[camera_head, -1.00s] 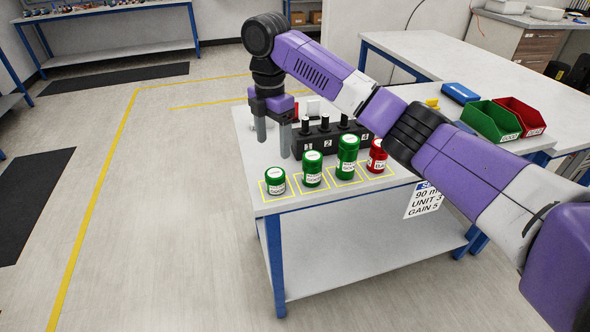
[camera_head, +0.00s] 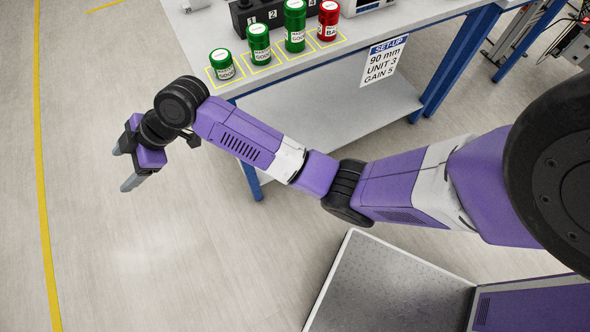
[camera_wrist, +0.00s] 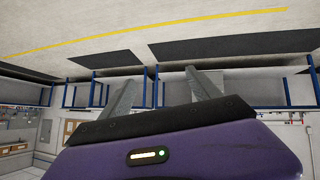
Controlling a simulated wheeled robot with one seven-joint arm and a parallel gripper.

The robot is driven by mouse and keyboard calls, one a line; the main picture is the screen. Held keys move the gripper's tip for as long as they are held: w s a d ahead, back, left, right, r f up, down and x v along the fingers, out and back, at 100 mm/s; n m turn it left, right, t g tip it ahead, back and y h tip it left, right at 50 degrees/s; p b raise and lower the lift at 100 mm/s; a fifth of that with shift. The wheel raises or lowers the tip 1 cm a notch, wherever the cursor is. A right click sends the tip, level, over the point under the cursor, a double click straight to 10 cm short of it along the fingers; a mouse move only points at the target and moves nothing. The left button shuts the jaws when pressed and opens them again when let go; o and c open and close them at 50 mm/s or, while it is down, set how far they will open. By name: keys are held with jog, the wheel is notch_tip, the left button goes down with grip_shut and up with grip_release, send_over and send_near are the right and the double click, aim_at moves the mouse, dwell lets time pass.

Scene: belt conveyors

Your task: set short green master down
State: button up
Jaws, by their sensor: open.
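The short green master (camera_head: 222,65) stands upright in the leftmost yellow-outlined square near the front left corner of the white table (camera_head: 185,27). Two taller green masters (camera_head: 259,45) (camera_head: 295,27) and a red one (camera_head: 328,20) stand in the squares to its right. My gripper (camera_head: 122,170) is open and empty, off the table over the floor, left of and below the short green master in the head view. In the wrist view my two fingers (camera_wrist: 160,92) stand apart with nothing between them, and no master shows there.
A black numbered block (camera_head: 262,14) sits behind the masters. A set-up sign (camera_head: 386,60) hangs at the table's front edge, above a lower shelf (camera_head: 330,112). Floor to the left is clear, with a yellow line (camera_head: 42,180). The wrist view shows distant benches (camera_wrist: 300,92) and dark mats (camera_wrist: 235,45).

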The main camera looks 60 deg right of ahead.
jog(key=s+a+f+m+t, duration=0.35)
jog(key=s+a+m, duration=0.2)
jog(key=s, duration=0.35)
jog(key=s+d+f+m+t+h, duration=0.25)
jog(key=s+m, duration=0.25)
jog(key=s, duration=0.7)
jog(key=s+d+r+h, duration=0.1)
jog(key=s+d+r, duration=0.3)
jog(key=s, duration=0.3)
jog(key=s+d+r+t+h, duration=0.1)
jog(key=s+d+r, duration=0.2)
jog(key=s, duration=0.5)
jog(key=s+d+r+h, duration=0.2)
jog(key=s+d+r, duration=0.2)
jog(key=s, duration=0.4)
jog(key=shift+d+r, duration=0.3)
jog(key=shift+r, duration=0.45)
jog(key=shift+m, duration=0.25)
